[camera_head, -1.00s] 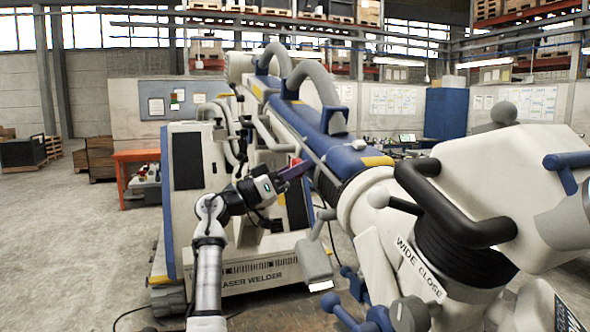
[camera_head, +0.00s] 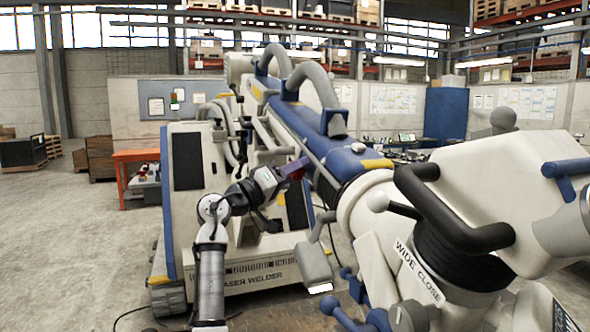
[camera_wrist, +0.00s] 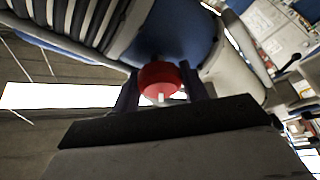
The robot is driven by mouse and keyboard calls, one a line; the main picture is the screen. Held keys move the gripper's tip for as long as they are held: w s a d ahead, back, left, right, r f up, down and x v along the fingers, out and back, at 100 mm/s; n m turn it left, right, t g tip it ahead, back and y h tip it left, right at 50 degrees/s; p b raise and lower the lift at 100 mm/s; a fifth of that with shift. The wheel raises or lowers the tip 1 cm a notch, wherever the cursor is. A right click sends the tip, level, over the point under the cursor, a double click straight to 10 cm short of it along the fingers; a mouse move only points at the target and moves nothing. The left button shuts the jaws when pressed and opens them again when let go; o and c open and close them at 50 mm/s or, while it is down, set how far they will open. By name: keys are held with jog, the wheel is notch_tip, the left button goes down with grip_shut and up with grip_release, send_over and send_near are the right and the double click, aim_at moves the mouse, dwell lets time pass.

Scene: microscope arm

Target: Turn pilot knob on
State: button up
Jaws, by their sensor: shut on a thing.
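The red pilot knob (camera_wrist: 159,78) shows in the middle of the wrist view, mounted on the blue body of the microscope arm. My gripper (camera_wrist: 161,86) has one dark finger on each side of the knob and is shut on it. In the head view my gripper (camera_head: 298,167) is at the near side of the long blue and white arm (camera_head: 308,125). There the knob is hard to make out behind the fingers. I cannot tell its turn position; a small pale mark shows on its lower edge in the wrist view.
A large white head with a black handle (camera_head: 455,220) fills the right foreground. The laser welder cabinet (camera_head: 190,210) stands behind my arm. A grey box-shaped part (camera_head: 314,262) hangs below my gripper. Open floor lies to the left.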

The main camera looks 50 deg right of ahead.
jog(key=n+t+p, duration=0.1)
jog(key=n, duration=0.2)
jog(key=n+t+y+p, duration=0.1)
jog(key=n, duration=0.2)
jog(key=shift+r+n+t, duration=0.1)
jog(key=shift+n+t, duration=0.3)
jog(key=n+y, duration=0.1)
jog(key=n, duration=0.2)
jog(key=n+y, duration=0.1)
jog(key=n, duration=0.2)
jog(key=shift+t+y, duration=0.3)
jog(key=shift+n, duration=0.4)
jog(key=o, duration=1)
jog(key=a+b, duration=0.1)
jog(key=a, duration=0.3)
jog(key=w+a+b, duration=0.1)
jog(key=a+b, duration=0.1)
jog(key=a, duration=0.3)
jog(key=a+b, duration=0.2)
jog(key=a, duration=0.2)
jog(key=shift+w+a+r, duration=0.3)
jog(key=shift+a+r, duration=0.1)
